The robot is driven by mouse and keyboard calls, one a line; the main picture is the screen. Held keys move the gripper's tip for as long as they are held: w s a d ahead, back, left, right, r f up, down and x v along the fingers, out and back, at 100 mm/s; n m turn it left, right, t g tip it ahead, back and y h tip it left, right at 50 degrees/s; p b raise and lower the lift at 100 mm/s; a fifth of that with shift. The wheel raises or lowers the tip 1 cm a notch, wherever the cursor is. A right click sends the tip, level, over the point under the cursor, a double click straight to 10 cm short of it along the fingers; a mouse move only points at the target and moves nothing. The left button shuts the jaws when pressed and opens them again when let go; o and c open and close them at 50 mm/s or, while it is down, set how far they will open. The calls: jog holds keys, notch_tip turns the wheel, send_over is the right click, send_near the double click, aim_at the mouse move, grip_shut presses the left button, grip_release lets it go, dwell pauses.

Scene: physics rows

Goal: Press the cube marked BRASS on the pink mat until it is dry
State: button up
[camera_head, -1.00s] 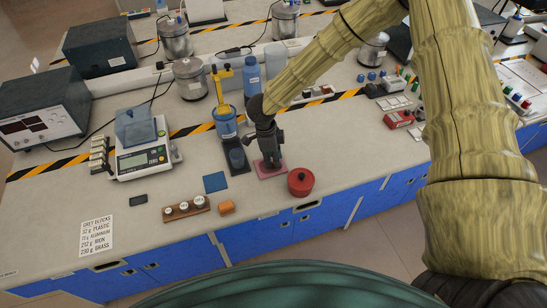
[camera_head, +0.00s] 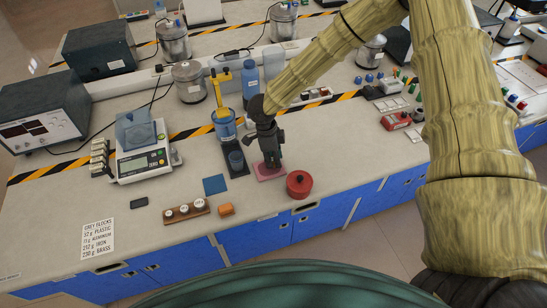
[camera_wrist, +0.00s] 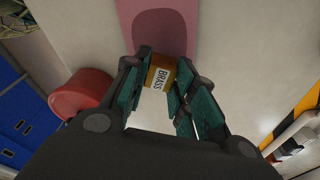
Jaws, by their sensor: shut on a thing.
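The cube marked BRASS (camera_wrist: 160,77) is a small brown-orange block with a white label, seen in the wrist view between the two fingers of my gripper (camera_wrist: 158,88). My gripper is shut on it. The pink mat (camera_wrist: 128,8) lies beyond the cube and carries a darker, damp-looking patch. The cube is at the near edge of that patch; I cannot tell whether it touches the mat. In the head view my gripper (camera_head: 269,162) points down over the pink mat (camera_head: 280,174). The cube is hidden there behind the fingers.

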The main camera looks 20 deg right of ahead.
jog(key=shift+r, duration=0.1)
jog(key=shift+r+p, duration=2.2)
jog(key=shift+r, duration=0.3)
jog(key=shift+s+f, duration=0.1)
jog(key=shift+f, duration=0.05)
